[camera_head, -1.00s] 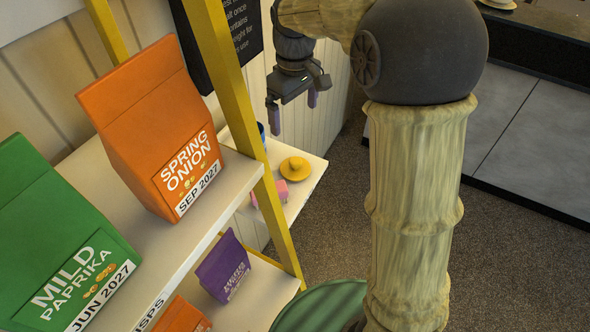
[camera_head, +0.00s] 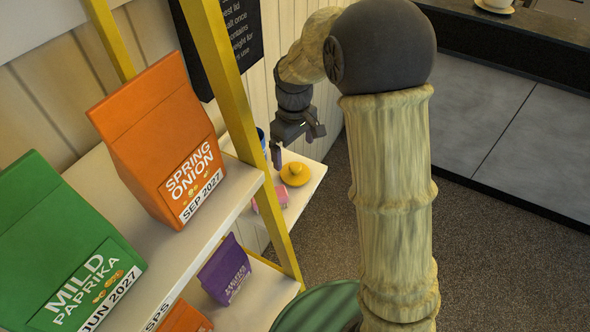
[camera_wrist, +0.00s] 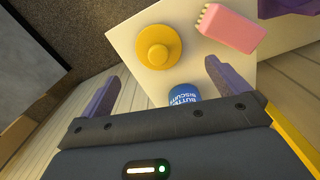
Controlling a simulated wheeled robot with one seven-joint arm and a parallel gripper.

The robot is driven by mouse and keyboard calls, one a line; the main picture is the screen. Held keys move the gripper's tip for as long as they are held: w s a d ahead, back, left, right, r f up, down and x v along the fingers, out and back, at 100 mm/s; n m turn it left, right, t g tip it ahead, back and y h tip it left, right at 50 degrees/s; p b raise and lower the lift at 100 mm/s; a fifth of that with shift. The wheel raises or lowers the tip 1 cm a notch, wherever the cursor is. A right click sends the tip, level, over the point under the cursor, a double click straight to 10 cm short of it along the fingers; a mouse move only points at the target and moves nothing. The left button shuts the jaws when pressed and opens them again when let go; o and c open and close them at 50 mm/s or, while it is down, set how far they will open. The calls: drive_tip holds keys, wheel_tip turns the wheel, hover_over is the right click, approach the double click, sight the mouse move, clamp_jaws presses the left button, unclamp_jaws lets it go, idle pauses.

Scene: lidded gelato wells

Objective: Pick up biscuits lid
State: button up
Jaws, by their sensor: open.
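A round yellow lid with a raised knob (camera_head: 295,175) lies on a small white shelf (camera_head: 312,183). In the wrist view the yellow lid (camera_wrist: 158,47) lies just beyond the fingertips, near the middle. My gripper (camera_head: 292,152) is open and empty above the shelf, close to the lid and apart from it. Its two fingers also show in the wrist view (camera_wrist: 163,76). A blue tin with partly readable "butter biscuit" lettering (camera_wrist: 184,95) stands near the right finger. It is mostly hidden in the head view (camera_head: 260,137).
A yellow post (camera_head: 240,115) stands left of my gripper. Orange (camera_head: 150,120), green (camera_head: 60,230) and purple (camera_head: 224,268) packs stand on nearby shelves. Floor (camera_head: 480,205) to the right is clear.

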sight(296, 166)
wheel_tip(296, 166, down, 3)
drive_tip(key=shift+r, duration=0.2)
drive_tip(key=shift+d+f+p, duration=0.1)
drive_tip(key=shift+f+p, duration=0.3)
drive_tip(key=shift+p, duration=0.2)
wheel_tip(296, 166, down, 4)
drive_tip(key=shift+d+f+p, duration=0.1)
drive_tip(key=shift+f+p, duration=0.1)
drive_tip(key=shift+p, duration=0.6)
drive_tip(key=c, duration=1.3)
